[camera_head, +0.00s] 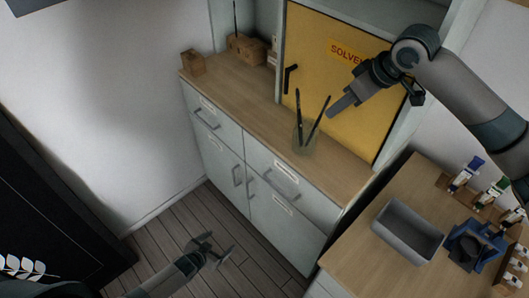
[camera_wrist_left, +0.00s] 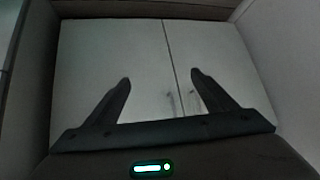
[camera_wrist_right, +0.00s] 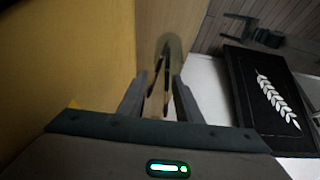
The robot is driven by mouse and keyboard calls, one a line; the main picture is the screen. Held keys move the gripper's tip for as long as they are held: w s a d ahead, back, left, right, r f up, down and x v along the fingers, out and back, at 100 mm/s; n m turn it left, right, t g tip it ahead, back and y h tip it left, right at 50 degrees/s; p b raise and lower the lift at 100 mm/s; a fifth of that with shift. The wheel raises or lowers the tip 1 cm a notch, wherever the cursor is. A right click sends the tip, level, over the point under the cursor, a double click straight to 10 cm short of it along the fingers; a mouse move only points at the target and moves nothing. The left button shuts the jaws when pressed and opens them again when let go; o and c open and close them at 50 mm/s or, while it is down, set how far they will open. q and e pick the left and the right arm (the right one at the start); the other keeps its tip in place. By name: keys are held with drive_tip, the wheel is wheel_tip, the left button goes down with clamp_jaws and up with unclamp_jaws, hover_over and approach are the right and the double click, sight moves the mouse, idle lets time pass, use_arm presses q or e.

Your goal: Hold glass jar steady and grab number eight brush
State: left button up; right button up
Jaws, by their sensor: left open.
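A clear glass jar (camera_head: 305,141) stands on the wooden counter, holding two dark brushes, a left one (camera_head: 298,103) and a right one (camera_head: 321,112). No brush number is readable. My right gripper (camera_head: 337,106) is above and right of the jar, its tips close to the right brush; I cannot tell if they touch. In the right wrist view the fingers (camera_wrist_right: 160,97) are apart, with the brushes (camera_wrist_right: 166,72) and jar (camera_wrist_right: 172,45) showing between and beyond them. My left gripper (camera_head: 219,247) is open and empty, low in front of the cabinet, well away from the jar.
A yellow solvent cabinet (camera_head: 310,57) stands behind the counter (camera_head: 240,98). Wooden blocks (camera_head: 247,47) sit at its back left. A side table at right holds a grey bin (camera_head: 408,232), a blue device (camera_head: 474,243) and several bottles. Drawer handles (camera_head: 206,119) project from the front.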

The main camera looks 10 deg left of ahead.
sight(315, 134)
use_arm(q)
drive_tip(key=w+d+r+m+t+h, duration=0.1)
drive_tip(key=w+d+r+t+h, duration=0.15)
drive_tip(key=w+r, duration=0.6)
drive_tip(key=w+d+r+m+t+h, duration=0.15)
drive_tip(key=w+d+r, duration=0.35)
drive_tip(key=r, duration=0.7)
drive_tip(key=d+r+m+g+h, duration=0.1)
drive_tip(key=d+r+h, duration=0.3)
drive_tip(key=r, duration=0.6)
drive_tip(key=d+r+m+g+h, duration=0.1)
drive_tip(key=d+r+m+h, duration=0.2)
drive_tip(key=r, duration=0.8)
drive_tip(key=shift+w+d+r+h, duration=0.2)
drive_tip(key=shift+w+d+h, duration=0.2)
drive_tip(key=shift+d+h, duration=0.15)
drive_tip(key=x, duration=1.7)
drive_tip(key=shift+w+d+f, duration=0.1)
drive_tip(key=shift+w+d, duration=0.05)
drive_tip(key=shift+c, duration=0.3)
